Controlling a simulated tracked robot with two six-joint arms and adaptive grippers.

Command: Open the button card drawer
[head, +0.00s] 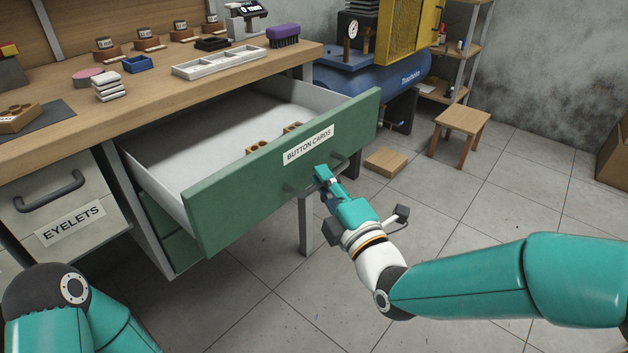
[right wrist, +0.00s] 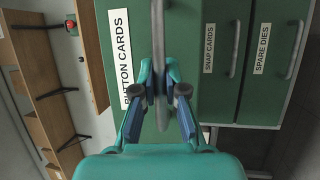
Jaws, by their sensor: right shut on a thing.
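The green button card drawer (head: 270,172) stands pulled far out from the bench, with its white label reading BUTTON CARDS. Its pale interior shows, with small brown pieces (head: 258,147) just behind the front panel. My right gripper (head: 322,177) is at the drawer front, shut on the bar handle (head: 292,188) below the label. In the right wrist view the two fingers (right wrist: 160,91) close around the grey handle (right wrist: 159,40), next to the label (right wrist: 121,60). The fingers hide part of the handle. My left arm shows at the lower left, but its gripper is out of view.
An eyelets drawer (head: 65,200) is shut at left. A stool (head: 460,122) and a cardboard box (head: 385,161) stand behind.

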